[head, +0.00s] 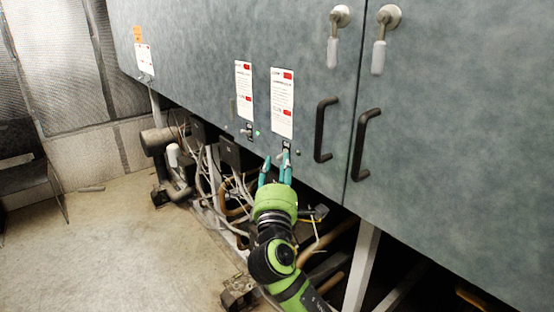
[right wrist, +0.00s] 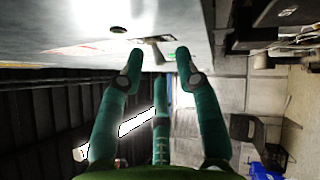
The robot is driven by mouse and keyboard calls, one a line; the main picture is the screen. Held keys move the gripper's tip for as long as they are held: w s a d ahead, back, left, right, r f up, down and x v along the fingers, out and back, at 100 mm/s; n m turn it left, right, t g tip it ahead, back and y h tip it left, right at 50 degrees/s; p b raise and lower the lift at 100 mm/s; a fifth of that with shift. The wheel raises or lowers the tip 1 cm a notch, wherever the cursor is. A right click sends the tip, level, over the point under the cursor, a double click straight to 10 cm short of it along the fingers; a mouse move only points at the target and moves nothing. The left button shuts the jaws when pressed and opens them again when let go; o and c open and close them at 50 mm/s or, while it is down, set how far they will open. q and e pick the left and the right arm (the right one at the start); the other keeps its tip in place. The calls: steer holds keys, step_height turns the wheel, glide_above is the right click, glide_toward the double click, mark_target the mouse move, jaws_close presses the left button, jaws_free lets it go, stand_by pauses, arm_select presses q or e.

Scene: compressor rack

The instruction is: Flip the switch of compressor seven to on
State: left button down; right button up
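A small toggle switch (head: 285,152) sits on the lower edge of the grey-green cabinet, below a white label with red marks (head: 282,103). A second switch (head: 248,132) is to its left under a similar label (head: 244,90). The label text is too small to read, so I cannot tell which is compressor seven. My right gripper (head: 276,162) has teal fingers spread just below the right-hand switch. In the right wrist view the open fingertips (right wrist: 157,56) are near a switch (right wrist: 151,40) on the panel, with nothing held; contact is unclear. My left gripper is out of view.
The grey-green cabinet (head: 440,180) has black handles (head: 325,130) and metal latches (head: 340,20) to the right of the switches. Pipes and cables (head: 215,180) crowd the space beneath it. The concrete floor (head: 120,240) at left is mostly clear.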

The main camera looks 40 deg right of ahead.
steer(key=shift+w+d+r, duration=0.1)
steer(key=shift+w+d, duration=0.2)
steer(key=shift+w, duration=0.15)
steer(key=shift+c, duration=0.4)
jaws_close()
